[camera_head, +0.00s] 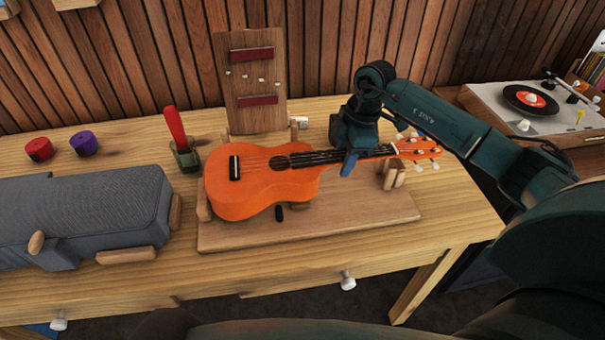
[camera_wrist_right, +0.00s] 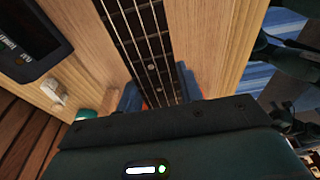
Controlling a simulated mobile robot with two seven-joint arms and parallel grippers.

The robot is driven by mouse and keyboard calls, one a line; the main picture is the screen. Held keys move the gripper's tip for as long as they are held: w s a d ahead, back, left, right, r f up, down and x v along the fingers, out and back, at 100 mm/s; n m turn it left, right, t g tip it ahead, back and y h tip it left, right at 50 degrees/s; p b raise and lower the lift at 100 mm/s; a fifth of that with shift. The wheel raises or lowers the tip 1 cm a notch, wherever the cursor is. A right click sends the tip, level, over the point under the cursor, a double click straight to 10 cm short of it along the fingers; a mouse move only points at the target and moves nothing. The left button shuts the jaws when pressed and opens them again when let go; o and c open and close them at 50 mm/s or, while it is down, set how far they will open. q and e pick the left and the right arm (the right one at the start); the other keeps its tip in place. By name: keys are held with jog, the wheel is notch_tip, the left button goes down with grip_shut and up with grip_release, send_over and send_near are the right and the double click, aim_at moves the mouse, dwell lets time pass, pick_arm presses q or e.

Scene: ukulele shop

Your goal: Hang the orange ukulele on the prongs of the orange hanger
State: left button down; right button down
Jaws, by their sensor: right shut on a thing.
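The orange ukulele (camera_head: 258,183) lies on a wooden cradle board (camera_head: 330,228) on the workbench, body to the left and head to the right. The cradle's end supports stand beside the body and under the neck. My left gripper is not in view. I see no orange hanger in these frames.
A grey ukulele case (camera_head: 85,215) lies at the left. An upright wooden board (camera_head: 252,85) stands behind the ukulele. A record player (camera_head: 530,105) is at the right.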

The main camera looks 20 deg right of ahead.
jog(key=shift+r, duration=0.2)
jog(key=shift+a+p+v, duration=0.25)
jog(key=shift+p+v, duration=0.9)
jog(key=shift+a+p+v, duration=0.25)
jog(key=shift+p+v, duration=0.9)
jog(key=shift+v, duration=0.05)
jog(key=shift+w+r, duration=0.15)
jog(key=shift+a+p+v, duration=0.25)
jog(key=shift+p+v, duration=0.9)
jog(key=shift+v, duration=0.1)
jog(key=shift+a+v, duration=0.25)
jog(key=shift+v, duration=0.95)
jog(key=shift+w, duration=0.15)
